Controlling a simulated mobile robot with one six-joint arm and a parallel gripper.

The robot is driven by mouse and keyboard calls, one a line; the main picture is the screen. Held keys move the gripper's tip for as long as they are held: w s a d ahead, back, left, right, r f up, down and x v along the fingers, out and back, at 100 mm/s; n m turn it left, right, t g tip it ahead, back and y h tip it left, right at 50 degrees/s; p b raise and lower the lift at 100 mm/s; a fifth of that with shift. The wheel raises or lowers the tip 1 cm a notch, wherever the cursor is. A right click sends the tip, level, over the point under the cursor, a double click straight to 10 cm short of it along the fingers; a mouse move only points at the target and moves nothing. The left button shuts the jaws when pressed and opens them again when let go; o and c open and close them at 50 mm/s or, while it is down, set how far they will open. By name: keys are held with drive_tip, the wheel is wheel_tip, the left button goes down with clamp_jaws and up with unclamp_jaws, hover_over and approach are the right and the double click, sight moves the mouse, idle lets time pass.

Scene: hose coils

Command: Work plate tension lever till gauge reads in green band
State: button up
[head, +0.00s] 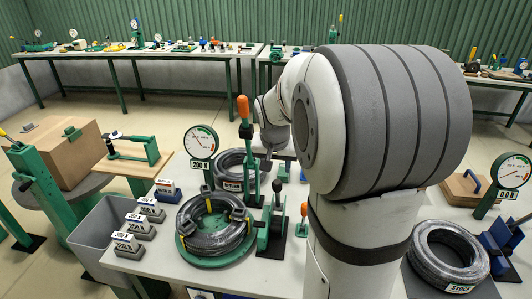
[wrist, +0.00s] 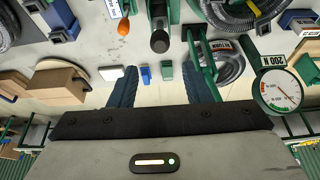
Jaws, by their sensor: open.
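A dial gauge marked 200 N (head: 200,142) stands behind a black hose coil (head: 212,232) on a round green plate (head: 207,258). It also shows in the wrist view (wrist: 283,90); its needle is too small to read surely against the coloured bands. A tall green lever with an orange handle (head: 243,107) stands upright right of the gauge. A shorter black-knobbed lever (head: 277,187) stands on a green base nearer; its knob also shows in the wrist view (wrist: 160,40). My gripper (wrist: 162,68) is open and empty, apart from the levers; my arm partly hides it in the head view.
A coil labelled RETURN (head: 232,183) lies behind the levers. An orange-handled tool (head: 304,211) stands close right of them. Labelled weights (head: 135,229) line the left edge. A coil labelled STOCK (head: 450,258) and a second gauge (head: 512,172) are at right.

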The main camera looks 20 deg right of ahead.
sight(277, 182)
drive_tip(key=shift+b+x, duration=1.9)
drive_tip(key=shift+x, duration=2.25)
drive_tip(key=shift+f+b, duration=0.25)
drive_tip(key=shift+b, duration=0.05)
